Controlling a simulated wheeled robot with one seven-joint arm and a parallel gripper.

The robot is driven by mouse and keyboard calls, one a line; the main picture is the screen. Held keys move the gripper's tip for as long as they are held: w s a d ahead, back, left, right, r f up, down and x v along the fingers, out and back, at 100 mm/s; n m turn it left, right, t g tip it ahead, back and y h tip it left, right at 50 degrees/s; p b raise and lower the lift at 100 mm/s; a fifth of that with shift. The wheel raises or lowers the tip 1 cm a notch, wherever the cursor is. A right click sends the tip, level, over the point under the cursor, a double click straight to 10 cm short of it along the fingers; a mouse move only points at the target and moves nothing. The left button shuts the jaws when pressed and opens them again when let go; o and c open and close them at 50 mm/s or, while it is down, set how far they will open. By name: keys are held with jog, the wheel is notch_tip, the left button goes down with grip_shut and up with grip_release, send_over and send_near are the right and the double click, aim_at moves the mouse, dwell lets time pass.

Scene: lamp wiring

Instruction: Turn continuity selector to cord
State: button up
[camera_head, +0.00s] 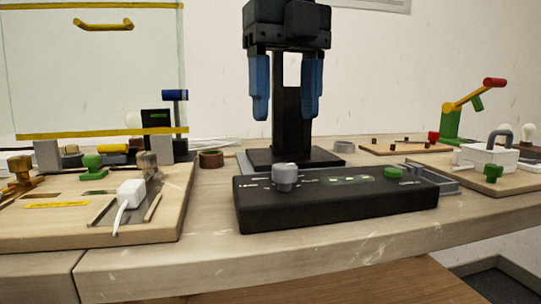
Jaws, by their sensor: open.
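The continuity tester is a long black box (330,208) at the front middle of the bench. Its grey selector knob (286,175) stands upright on the left part of the top, with small white labels around it that are too small to read. A green button (394,172) sits on the right part of the top. My gripper (289,115) hangs above and behind the tester, with two blue fingers pointing down. It is open and empty, and apart from the knob. Which label the knob points at cannot be told.
A wooden board (160,222) on the left carries a white plug with a cord and several fittings, behind which stands a clear panel with yellow edges (95,75). On the right are a white box with a grey handle (487,156) and a green-yellow-red lever (462,110).

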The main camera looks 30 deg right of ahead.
aim_at(285, 166)
notch_tip(285, 166, down, 8)
jog(key=shift+r+b, duration=0.2)
jog(key=shift+b, duration=1.05)
jog(key=shift+c, duration=0.2)
jog(key=c, duration=1)
